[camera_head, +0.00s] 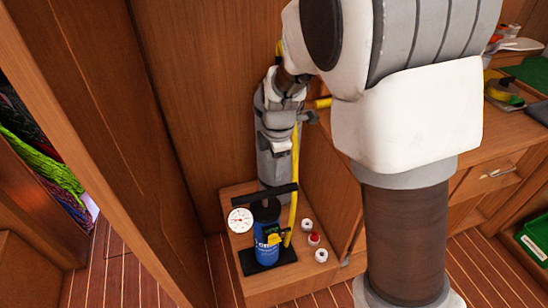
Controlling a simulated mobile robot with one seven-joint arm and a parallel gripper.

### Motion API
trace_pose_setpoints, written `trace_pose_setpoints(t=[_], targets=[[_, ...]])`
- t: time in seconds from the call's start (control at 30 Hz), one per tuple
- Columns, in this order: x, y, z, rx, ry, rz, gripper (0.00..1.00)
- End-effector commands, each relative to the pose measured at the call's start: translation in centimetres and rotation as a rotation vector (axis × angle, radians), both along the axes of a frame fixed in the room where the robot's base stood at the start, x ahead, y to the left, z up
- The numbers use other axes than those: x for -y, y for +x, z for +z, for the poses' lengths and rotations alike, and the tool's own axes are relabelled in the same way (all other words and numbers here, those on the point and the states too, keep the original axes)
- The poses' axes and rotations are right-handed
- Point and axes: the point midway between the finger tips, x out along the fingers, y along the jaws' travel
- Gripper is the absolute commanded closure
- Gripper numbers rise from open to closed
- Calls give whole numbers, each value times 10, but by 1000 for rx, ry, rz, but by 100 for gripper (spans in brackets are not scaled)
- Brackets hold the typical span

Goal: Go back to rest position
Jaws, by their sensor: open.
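My arm (279,98) reaches away from my body and down toward the back wall. My gripper (276,176) is at its grey lower end, just behind the pump's black handle, with its fingertips mostly hidden. It is open, and I see nothing held in it. The blue hand pump (266,242) stands upright on a black foot plate on a low wooden ledge. A white round gauge (240,220) is at its left. A yellow hose (295,185) rises from the pump past the right side of my gripper; whether they touch is unclear.
Several small white rolls, one with a red top (314,239), lie right of the pump. A wooden wall (190,80) is close left of my arm. The counter (500,140) stands at right, a green crate (538,238) below it. Green coiled lines (45,160) show at far left.

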Motion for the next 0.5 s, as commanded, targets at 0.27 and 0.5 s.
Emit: trace_pose_setpoints(t=[0.27, 0.5], targets=[[1, -2, 11, 0, -1, 0, 36], [1, -2, 11, 0, 0, 0, 36]])
